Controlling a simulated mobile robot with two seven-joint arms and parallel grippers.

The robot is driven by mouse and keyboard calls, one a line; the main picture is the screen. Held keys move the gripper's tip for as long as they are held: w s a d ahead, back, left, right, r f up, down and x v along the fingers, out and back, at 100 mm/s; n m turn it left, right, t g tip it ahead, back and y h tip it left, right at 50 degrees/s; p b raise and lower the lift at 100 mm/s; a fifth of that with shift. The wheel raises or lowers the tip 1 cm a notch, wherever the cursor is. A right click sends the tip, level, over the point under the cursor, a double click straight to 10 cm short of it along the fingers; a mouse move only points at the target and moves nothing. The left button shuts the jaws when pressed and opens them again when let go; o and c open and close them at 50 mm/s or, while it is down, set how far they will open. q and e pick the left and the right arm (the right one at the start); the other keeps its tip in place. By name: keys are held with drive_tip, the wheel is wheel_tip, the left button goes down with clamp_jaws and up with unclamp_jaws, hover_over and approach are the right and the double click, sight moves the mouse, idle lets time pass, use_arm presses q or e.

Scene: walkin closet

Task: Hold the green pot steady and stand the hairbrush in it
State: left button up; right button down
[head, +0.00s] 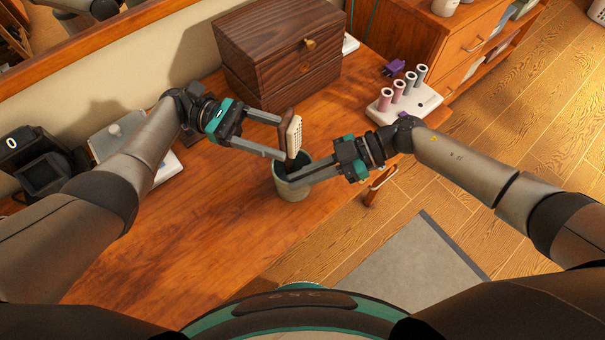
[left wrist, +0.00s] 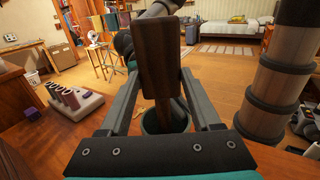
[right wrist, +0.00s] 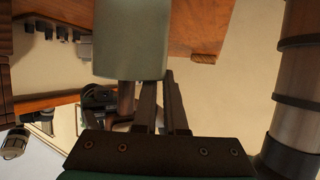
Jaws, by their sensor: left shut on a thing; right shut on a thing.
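The green pot (head: 292,190) stands upright near the table's front edge. My right gripper (head: 300,176) is shut on the pot's rim wall; the pot also shows at the top of the right wrist view (right wrist: 130,40). My left gripper (head: 284,138) is shut on the hairbrush (head: 294,134), holding its head upright above the pot. In the left wrist view, the brush's dark wooden back (left wrist: 160,60) faces me and its handle points down at the mouth of the pot (left wrist: 154,124). How deep the handle's end reaches is hidden.
A dark wooden box (head: 275,50) stands behind the pot against the wall. A white holder with several pink and grey cylinders (head: 405,100) is at the table's right, with purple clips (head: 393,68) near it. The table (head: 190,240) is clear at front left.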

use_arm(q)
drive_tip(key=o, duration=1.5)
drive_tip(key=shift+r, duration=0.15)
drive_tip(key=shift+r, duration=4.9)
use_arm(e)
drive_tip(key=c, duration=0.9)
unclamp_jaws()
drive_tip(key=shift+d, duration=0.15)
